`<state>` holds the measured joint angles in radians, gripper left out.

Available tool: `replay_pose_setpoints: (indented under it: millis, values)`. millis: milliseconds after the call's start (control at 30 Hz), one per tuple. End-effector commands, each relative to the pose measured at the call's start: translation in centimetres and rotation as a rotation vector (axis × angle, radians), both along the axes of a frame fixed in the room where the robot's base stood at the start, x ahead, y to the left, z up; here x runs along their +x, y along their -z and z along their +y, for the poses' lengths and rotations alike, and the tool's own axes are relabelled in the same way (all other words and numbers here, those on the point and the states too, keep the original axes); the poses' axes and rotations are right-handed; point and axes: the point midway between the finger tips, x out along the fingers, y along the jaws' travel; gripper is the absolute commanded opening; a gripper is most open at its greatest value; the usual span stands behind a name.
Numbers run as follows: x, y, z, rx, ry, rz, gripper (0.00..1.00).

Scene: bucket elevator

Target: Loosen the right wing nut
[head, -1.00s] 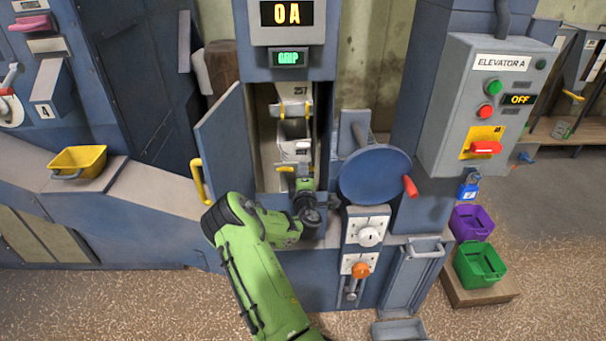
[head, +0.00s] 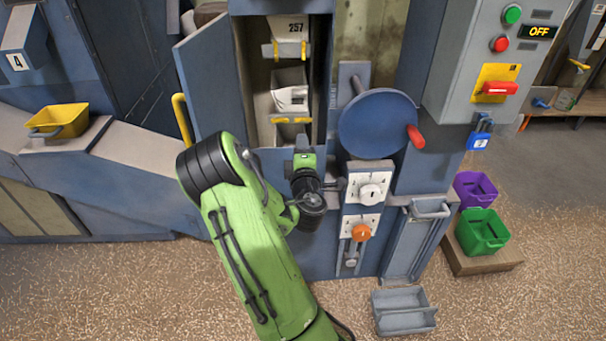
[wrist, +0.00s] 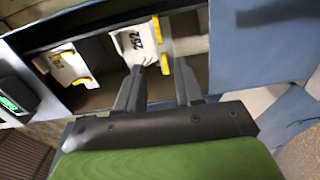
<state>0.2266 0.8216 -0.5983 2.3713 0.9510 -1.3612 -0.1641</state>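The open cabinet holds grey buckets stacked one above another, with yellow parts that look like the wing nuts at their front edges. The top bucket (head: 288,32), marked 257, has a left yellow part (head: 267,50) and a right one (head: 304,47). A lower bucket (head: 290,98) has yellow parts (head: 292,120) beneath it. My gripper (head: 304,150) is just below and in front of these. In the wrist view my gripper (wrist: 160,75) is open and empty, with its two fingers apart. Yellow parts (wrist: 155,28) and (wrist: 165,62) of a numbered bucket (wrist: 136,42) lie beyond the fingertips.
The blue cabinet door (head: 212,82) stands open at left with a yellow handle (head: 182,120). A blue handwheel (head: 375,122) with a red knob is close at right, above a white dial panel (head: 368,187). The elevator panel reads OFF (head: 539,32).

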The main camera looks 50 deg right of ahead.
Motion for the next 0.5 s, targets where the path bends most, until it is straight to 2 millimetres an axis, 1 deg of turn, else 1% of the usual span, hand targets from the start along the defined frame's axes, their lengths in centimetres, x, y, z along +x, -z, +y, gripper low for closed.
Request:
replay_pose_setpoints:
  millis: [33,200,300,500]
  values:
    - [-0.6,0.7,0.8,0.000,-0.001,-0.004,0.36]
    - [-2.3,0.4,2.6,0.001,0.000,-0.003,0.36]
    - [-2.7,0.2,3.1,0.001,0.000,-0.002,0.36]
    - [-2.8,0.0,3.1,0.000,0.000,0.000,0.36]
